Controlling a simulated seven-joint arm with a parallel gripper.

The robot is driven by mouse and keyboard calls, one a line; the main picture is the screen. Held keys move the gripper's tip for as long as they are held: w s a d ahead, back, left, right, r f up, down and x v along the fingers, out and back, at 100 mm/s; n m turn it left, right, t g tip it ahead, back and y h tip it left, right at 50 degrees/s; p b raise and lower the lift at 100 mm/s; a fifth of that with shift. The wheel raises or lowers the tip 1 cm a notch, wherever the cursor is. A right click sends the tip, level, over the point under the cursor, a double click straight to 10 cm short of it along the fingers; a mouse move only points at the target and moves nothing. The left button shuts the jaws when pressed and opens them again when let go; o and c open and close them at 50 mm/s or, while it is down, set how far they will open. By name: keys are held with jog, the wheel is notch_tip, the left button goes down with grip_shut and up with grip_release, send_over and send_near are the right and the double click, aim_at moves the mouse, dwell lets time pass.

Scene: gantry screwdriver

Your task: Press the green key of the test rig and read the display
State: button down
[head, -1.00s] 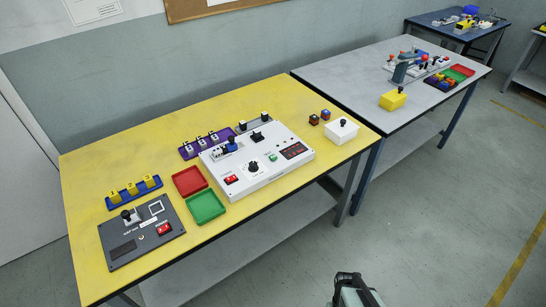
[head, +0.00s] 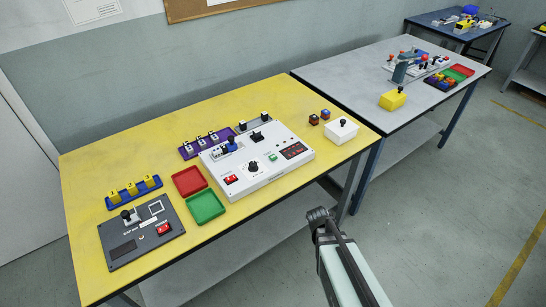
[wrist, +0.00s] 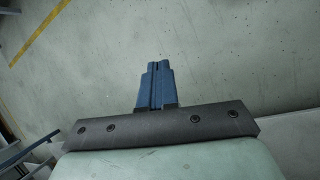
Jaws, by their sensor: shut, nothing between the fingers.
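The test rig (head: 222,173) is a white sloped panel on the yellow table in the head view. Its green key (head: 273,157) sits on the right half, left of the display (head: 293,151). The rig also carries a black knob, a red switch and a blue-handled part. In the head view my arm reaches up from the bottom, in front of the table and apart from the rig. My gripper (wrist: 157,66) shows in the wrist view with blue fingers shut together and empty, over bare floor.
Red (head: 188,181) and green (head: 206,207) trays lie left of the rig. A dark grey panel (head: 119,252) stands farther left. A white box (head: 341,132) with a black knob sits near the table's right edge. A grey table (head: 340,75) stands behind right.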

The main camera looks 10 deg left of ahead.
aim_at(271, 158)
jog(key=w+a+r+n+t, duration=0.2)
jog(key=w+a+r, duration=0.3)
jog(key=r, duration=0.3)
jog(key=w+a+r+n+t+h, duration=0.1)
jog(key=w+a+r+n+t, duration=0.1)
jog(key=w+a+r, duration=0.4)
jog(key=w+a+r+n+t, duration=0.3)
jog(key=w+a+r, duration=0.3)
jog(key=r, duration=0.6)
jog(key=shift+w+a+r+h, duration=0.15)
jog(key=shift+w+h, duration=0.05)
jog(key=shift+w, duration=0.15)
jog(key=shift+w+a+r+h, duration=0.1)
jog(key=shift+w+h, duration=0.1)
jog(key=shift+w, duration=0.15)
jog(key=w+a+r+n+t+y, duration=0.1)
jog(key=w+a+r+n, duration=0.3)
jog(key=a+r, duration=0.5)
jog(key=shift+a+r+n+t, duration=0.25)
jog(key=shift+r+n+t, duration=0.45)
jog(key=shift+n, duration=0.4)
jog(key=shift+f, duration=0.2)
jog(key=shift+f, duration=4.25)
jog(key=shift+f, duration=0.15)
jog(key=shift+f, duration=0.3)
